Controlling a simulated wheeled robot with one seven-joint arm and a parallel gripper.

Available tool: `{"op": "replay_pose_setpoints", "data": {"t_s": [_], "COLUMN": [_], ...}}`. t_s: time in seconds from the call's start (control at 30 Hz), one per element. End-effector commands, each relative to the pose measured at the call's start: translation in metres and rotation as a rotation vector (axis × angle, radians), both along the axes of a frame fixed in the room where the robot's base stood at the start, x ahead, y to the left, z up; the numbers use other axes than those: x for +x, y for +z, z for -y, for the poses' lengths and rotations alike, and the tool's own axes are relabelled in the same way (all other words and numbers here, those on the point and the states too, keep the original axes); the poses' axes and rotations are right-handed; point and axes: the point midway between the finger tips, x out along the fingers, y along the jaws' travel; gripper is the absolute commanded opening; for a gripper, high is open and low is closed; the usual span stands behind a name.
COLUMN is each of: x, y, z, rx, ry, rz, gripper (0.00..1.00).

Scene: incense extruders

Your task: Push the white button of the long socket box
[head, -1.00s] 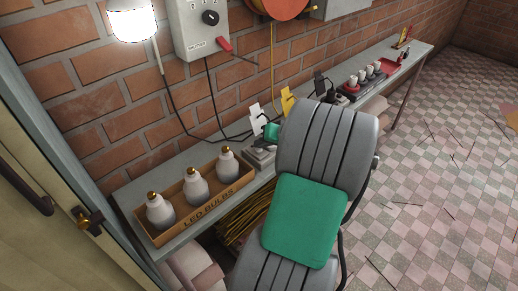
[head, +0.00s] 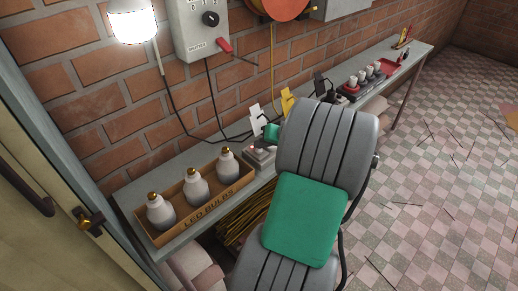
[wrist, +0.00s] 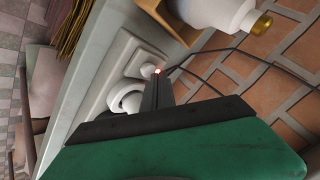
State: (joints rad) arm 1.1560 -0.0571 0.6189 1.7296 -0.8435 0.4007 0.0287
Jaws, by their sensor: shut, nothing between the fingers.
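The socket box (head: 259,161) sits on the narrow shelf, just past the right end of the bulb carton, partly hidden behind my arm. In the wrist view the pale box (wrist: 108,72) shows a round white socket (wrist: 118,103) and a small white button (wrist: 147,70). A small red light glows beside the button. My gripper (wrist: 157,78) is shut and empty, its dark fingertips at the button and the red glow. I cannot tell whether they touch the button. In the head view its green body (head: 272,133) is right above the box.
The carton (head: 206,213) with three LED bulbs stands left on the shelf (head: 180,158). Black cables run along the wall behind the box. White and yellow (head: 287,101) upright pieces stand beyond it.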

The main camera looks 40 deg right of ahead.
Motion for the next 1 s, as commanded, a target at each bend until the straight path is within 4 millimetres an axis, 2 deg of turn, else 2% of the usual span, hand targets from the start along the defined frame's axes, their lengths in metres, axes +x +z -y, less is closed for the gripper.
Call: {"op": "replay_pose_setpoints", "data": {"t_s": [0.5,1.0], "x": [0.000,0.000], "y": [0.060,0.059], "z": [0.000,0.000], "rx": [-0.001,-0.001], "ry": [0.001,0.000], "rz": [0.000,0.001], "gripper": [0.00,0.00]}}
